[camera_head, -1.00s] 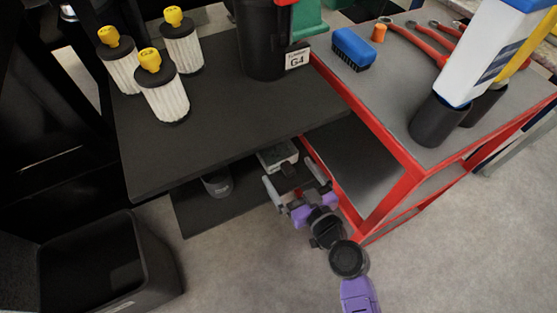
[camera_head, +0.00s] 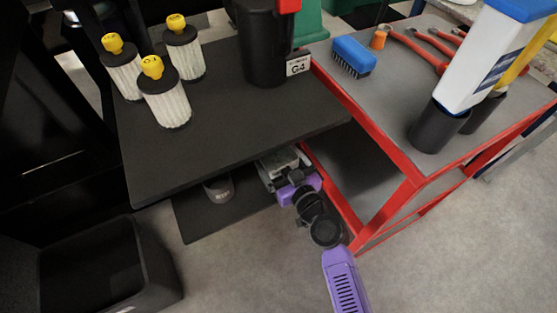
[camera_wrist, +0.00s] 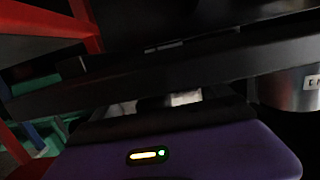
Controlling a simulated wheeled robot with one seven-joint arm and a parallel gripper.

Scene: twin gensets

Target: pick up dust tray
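The gripper body and tabletop hide much of the contact.
The black upper tabletop (camera_head: 225,140) overhangs the lower shelf (camera_head: 235,215). A red-framed cart (camera_head: 385,210) stands close on the right. A black bin (camera_head: 110,265) is at lower left. Filters (camera_head: 168,105) stand on the tabletop.

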